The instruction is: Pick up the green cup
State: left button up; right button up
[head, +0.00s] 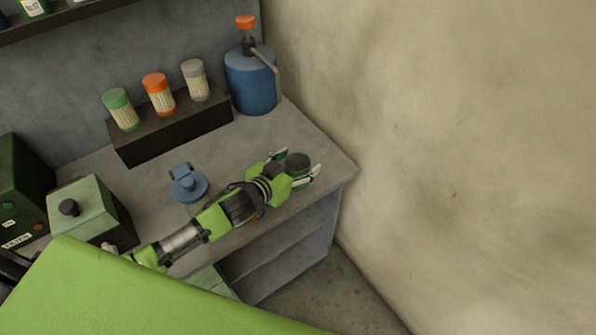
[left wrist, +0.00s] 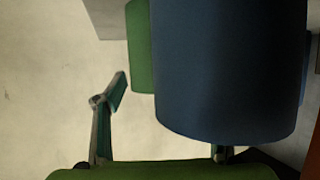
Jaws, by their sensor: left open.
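The green cup (head: 298,165) is small and dark green, and stands near the right front corner of the grey counter (head: 245,150). My left gripper (head: 298,163) is open, with one finger on each side of the cup. I cannot tell whether either finger touches it. In the left wrist view one finger of my left gripper (left wrist: 160,130) shows at left; the other is mostly hidden. A large blue cylinder (left wrist: 230,70) fills much of that view, in front of a green shape (left wrist: 141,50); I cannot tell whether that shape is the cup.
A blue pump bottle (head: 251,80) stands at the back corner by the beige wall (head: 430,120). Three capped shakers (head: 159,93) stand on a dark block (head: 175,128). A blue round item (head: 188,187) and a green box (head: 85,205) are on the counter at left.

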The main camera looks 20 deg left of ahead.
pick_arm(q)
jog(key=c, duration=1.6)
jog(key=shift+c, duration=0.2)
jog(key=shift+w+r, duration=0.1)
